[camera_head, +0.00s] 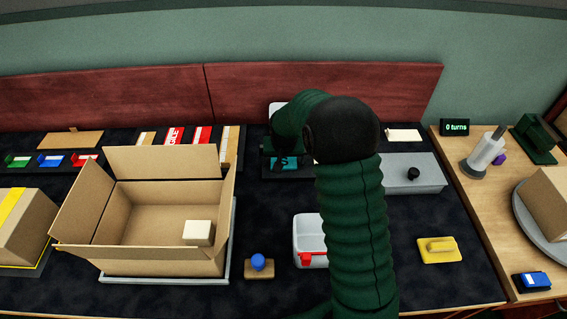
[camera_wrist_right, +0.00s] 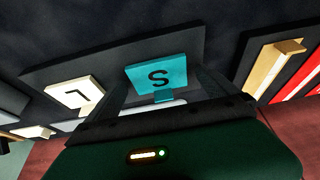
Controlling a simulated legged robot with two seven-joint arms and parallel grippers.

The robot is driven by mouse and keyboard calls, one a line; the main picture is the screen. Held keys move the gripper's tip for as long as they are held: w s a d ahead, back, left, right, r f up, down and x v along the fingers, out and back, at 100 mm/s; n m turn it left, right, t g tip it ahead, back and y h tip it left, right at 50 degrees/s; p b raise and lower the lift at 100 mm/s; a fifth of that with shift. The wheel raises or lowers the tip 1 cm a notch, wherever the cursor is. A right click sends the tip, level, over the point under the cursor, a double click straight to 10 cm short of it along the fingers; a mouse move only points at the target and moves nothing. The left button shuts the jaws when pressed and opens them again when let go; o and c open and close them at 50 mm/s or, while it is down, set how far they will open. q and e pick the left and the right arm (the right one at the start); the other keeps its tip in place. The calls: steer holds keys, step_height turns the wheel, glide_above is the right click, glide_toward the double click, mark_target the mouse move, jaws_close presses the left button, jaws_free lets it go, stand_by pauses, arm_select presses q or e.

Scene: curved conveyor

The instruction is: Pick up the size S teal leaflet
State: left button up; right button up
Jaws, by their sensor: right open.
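The teal leaflet (camera_wrist_right: 171,68) bears a black S and faces the right wrist view. In the head view, a small part of the teal leaflet (camera_head: 291,169) shows below my right gripper (camera_head: 281,154). My right gripper is open, its dark fingers on either side of the leaflet in the wrist view. Whether they touch it I cannot tell. My right arm hides part of this area in the head view. A cream leaflet marked L (camera_wrist_right: 73,95) stands beside the teal one. My left gripper is not in view.
An open cardboard box (camera_head: 150,205) with a cream block inside stands at the left. A white bin with a red latch (camera_head: 307,228) is near the front middle. A grey box (camera_head: 413,170) with a black knob lies right of my arm. Dark mat lies bare between them.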

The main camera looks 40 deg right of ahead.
steer(key=shift+s, duration=0.1)
steer(key=c, duration=1.4)
steer(key=shift+o, duration=0.2)
steer(key=shift+r, duration=0.1)
